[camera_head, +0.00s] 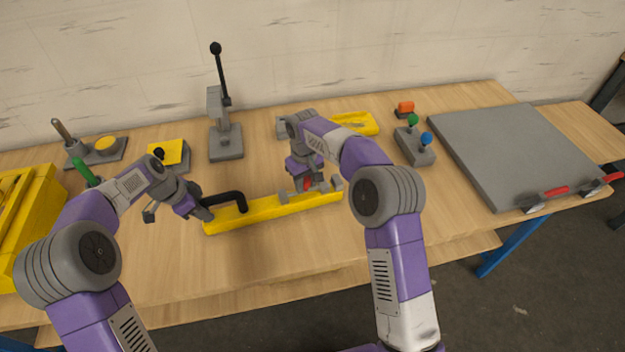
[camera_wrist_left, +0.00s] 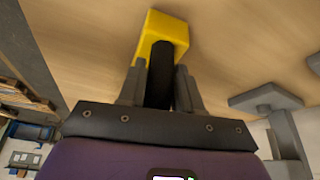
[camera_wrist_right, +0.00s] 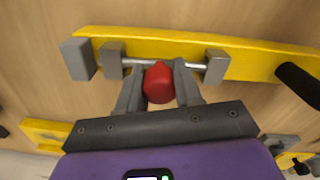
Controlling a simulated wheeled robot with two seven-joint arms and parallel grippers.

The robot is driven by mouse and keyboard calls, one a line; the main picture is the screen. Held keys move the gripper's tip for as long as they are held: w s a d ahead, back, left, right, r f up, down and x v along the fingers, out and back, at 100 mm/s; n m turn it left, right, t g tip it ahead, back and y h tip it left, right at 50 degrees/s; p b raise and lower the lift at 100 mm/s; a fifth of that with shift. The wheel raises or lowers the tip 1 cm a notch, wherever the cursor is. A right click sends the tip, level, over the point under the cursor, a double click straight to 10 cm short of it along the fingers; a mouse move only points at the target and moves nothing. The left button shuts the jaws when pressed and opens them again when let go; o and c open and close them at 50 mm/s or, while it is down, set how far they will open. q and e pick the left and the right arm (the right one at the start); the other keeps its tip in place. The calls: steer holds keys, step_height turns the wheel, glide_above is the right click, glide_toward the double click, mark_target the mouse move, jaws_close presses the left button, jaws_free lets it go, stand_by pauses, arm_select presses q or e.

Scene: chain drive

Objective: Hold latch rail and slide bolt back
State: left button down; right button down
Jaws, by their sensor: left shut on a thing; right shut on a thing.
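The yellow latch rail (camera_head: 270,212) lies along the front of the bench, with a black handle (camera_head: 226,198) at its left end. My left gripper (camera_head: 206,211) is shut on the black handle, which also shows between its fingers in the left wrist view (camera_wrist_left: 160,78). The silver bolt (camera_wrist_right: 192,66) runs through two grey brackets on the rail, with a grey block (camera_wrist_right: 78,59) beside the outer bracket. My right gripper (camera_wrist_right: 158,84) is shut on the bolt's red knob (camera_wrist_right: 158,82). In the head view the red knob (camera_head: 306,184) is partly hidden by my right gripper.
A grey lever stand (camera_head: 226,141) is behind the rail. A grey box with green and blue knobs (camera_head: 415,145) and a large grey plate (camera_head: 530,150) are at right. A yellow case (camera_head: 30,225) stands at far left. The bench in front of the rail is clear.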

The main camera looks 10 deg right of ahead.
mark_target(296, 196)
arm_select(q)
steer(key=shift+d, duration=0.1)
arm_select(e)
steer(key=shift+s+a, duration=0.15)
steer(key=shift+a, duration=1.35)
steer(key=c, duration=0.8)
jaws_free()
steer(key=shift+o, duration=0.2)
steer(key=shift+d, duration=0.1)
steer(key=shift+r, duration=0.1)
step_height(296, 196, up, 12)
arm_select(q)
steer(key=c, duration=0.7)
jaws_free()
